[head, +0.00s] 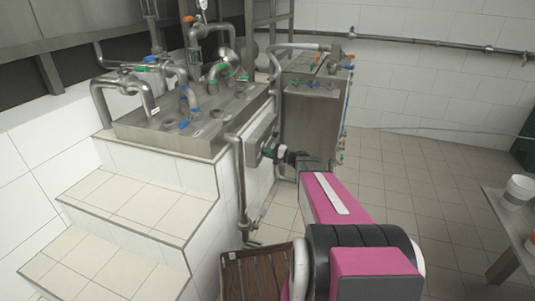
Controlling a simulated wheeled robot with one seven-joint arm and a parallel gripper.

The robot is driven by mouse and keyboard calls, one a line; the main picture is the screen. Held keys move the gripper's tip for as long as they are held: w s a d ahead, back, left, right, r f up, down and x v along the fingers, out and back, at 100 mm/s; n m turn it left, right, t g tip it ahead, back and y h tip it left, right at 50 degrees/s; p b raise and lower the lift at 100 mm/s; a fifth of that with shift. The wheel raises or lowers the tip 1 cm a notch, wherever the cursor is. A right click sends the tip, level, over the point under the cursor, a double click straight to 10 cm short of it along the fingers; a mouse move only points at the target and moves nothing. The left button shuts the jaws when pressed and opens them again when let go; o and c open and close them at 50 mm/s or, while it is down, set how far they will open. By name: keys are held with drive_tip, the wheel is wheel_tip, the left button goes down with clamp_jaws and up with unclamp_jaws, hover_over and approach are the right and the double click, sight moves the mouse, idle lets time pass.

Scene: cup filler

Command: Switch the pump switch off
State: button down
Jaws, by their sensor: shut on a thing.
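A grey switch box (262,137) is mounted on the side of the white-tiled block, left of my arm. The pump switch is on the face of this box, where my gripper (272,152) meets it. My gripper is shut on the pump switch, reaching it from the right. The fingers and wrist cover most of the switch, so its setting cannot be told.
White tiled steps (130,190) rise at the left to a steel surface with pipes and coloured valves. A steel cabinet (311,115) stands just behind my gripper. A brown slatted crate (258,272) is below. A table (515,222) with a white bucket (519,190) is at right.

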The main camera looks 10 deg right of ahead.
drive_tip(key=shift+f+n, duration=0.15)
drive_tip(key=shift+n, duration=0.65)
drive_tip(key=c, duration=1.2)
unclamp_jaws()
drive_tip(key=shift+o, duration=0.2)
drive_tip(key=v, duration=1.1)
